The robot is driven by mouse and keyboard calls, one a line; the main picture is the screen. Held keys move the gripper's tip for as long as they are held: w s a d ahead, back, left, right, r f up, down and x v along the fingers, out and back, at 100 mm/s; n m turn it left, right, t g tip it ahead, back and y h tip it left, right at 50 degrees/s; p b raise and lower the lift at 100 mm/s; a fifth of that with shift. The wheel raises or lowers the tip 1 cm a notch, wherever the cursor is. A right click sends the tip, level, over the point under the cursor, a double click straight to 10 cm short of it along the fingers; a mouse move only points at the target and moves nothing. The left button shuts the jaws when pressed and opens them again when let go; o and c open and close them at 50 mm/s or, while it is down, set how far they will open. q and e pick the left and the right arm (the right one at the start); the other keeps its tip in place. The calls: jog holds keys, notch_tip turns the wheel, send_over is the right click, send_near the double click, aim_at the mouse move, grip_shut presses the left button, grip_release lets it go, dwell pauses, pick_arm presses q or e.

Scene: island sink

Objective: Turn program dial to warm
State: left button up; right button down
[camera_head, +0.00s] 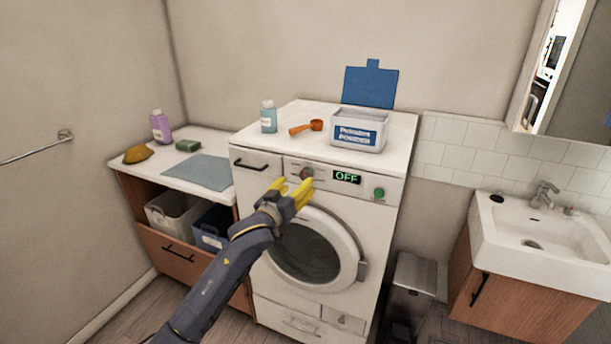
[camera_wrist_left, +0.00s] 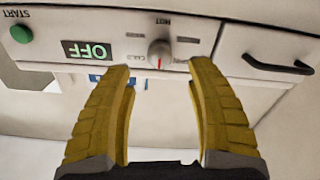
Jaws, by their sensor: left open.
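The program dial (camera_wrist_left: 159,54) is a round grey knob with a red mark on the washing machine's front panel. In the head view the dial (camera_head: 306,173) shows just beyond my left gripper (camera_head: 291,187). The display (camera_head: 347,177) beside the dial reads OFF in green; it also shows in the left wrist view (camera_wrist_left: 87,51). In the left wrist view, which is upside down, my left gripper (camera_wrist_left: 164,80) has its yellow fingers apart and empty, with the dial between and just beyond the tips. The dial's small labels are mostly unreadable. My right gripper is not in view.
A green start button (camera_head: 379,193) sits right of the display. A drawer handle (camera_head: 249,165) is left of the dial. A detergent box (camera_head: 359,130), an orange scoop (camera_head: 307,127) and a bottle (camera_head: 268,117) stand on the machine top. The round door (camera_head: 335,232) is shut below.

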aim_at(304, 175)
pick_arm(q)
jog(key=shift+x, duration=3.5)
jog(key=shift+c, duration=0.4)
grip_shut()
